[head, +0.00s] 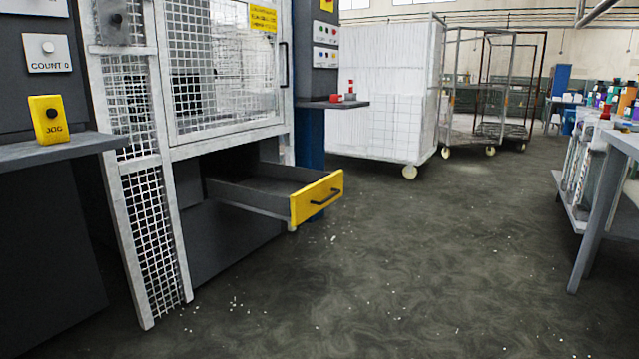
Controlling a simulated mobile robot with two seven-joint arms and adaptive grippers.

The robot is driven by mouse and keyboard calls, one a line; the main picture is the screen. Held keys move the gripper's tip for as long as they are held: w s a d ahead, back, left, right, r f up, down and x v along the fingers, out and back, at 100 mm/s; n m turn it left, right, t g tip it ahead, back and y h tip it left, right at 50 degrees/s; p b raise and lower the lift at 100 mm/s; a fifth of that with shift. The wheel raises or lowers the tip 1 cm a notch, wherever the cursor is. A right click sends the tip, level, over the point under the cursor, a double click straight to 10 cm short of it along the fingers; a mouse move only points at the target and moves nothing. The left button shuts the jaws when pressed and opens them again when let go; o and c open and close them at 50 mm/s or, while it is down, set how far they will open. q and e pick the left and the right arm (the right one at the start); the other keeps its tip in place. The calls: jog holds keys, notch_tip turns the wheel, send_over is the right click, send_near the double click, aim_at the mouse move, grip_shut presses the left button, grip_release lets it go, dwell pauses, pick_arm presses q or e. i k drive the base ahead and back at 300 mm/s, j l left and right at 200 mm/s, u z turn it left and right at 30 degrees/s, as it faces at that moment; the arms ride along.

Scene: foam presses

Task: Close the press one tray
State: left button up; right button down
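The press one tray (255,205) is a dark grey drawer with a yellow front (317,198) and a black bar handle (325,197). It sticks out to the right from the lower opening of the press (225,75), below the mesh door. The inside that shows looks empty. The tray stands open, and its rear part is hidden inside the press. Neither of my grippers shows in the head view.
A grey shelf (50,151) with a yellow JOG box (48,119) juts out at the left. A white mesh cart (385,95) stands behind. A cluttered table (624,143) stands at the right. The speckled floor (420,260) before the tray is clear.

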aim_at(280, 187)
jog(key=i+l+u, duration=0.45)
jog(key=i+l, duration=0.3)
jog(key=i, duration=0.3)
jog(key=i+l+u, duration=0.45)
jog(key=i+l, duration=0.5)
jog(key=l, duration=0.1)
